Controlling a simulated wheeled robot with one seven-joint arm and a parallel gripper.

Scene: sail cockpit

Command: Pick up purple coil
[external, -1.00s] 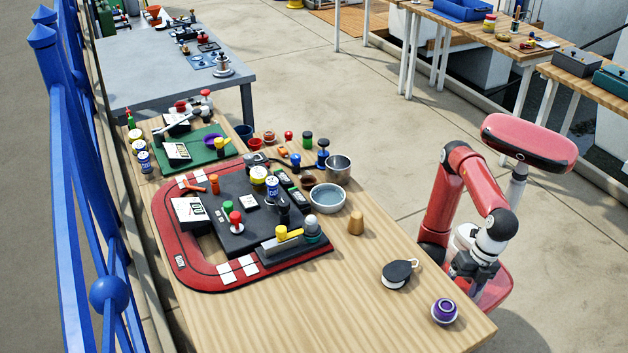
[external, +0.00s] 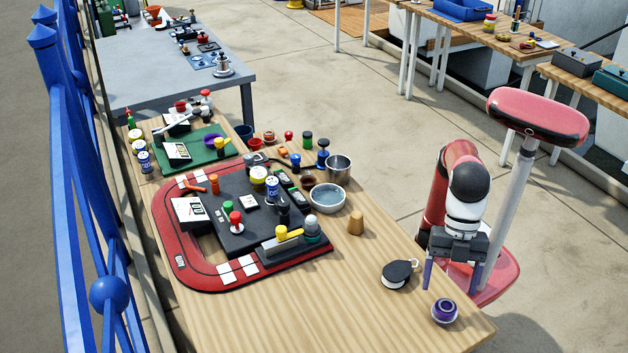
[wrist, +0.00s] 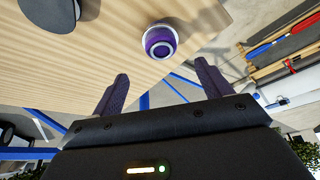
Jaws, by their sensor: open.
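The purple coil (external: 445,311) sits on the wooden table near its front right corner. It is a short purple cylinder with a light rim, and it also shows in the wrist view (wrist: 160,42) near the table edge. My gripper (external: 452,283) is open and empty near the table's right edge, close to the coil. In the wrist view its two purple-blue fingers (wrist: 160,90) are spread apart, with the coil beyond the fingertips and not between them.
A black-and-white pulley-like object (external: 398,274) lies just left of the coil. A tan cone-shaped piece (external: 356,223) and a metal bowl of water (external: 327,198) stand further back. A red-bordered board (external: 190,278) with several pieces fills the left. The table's front is bare.

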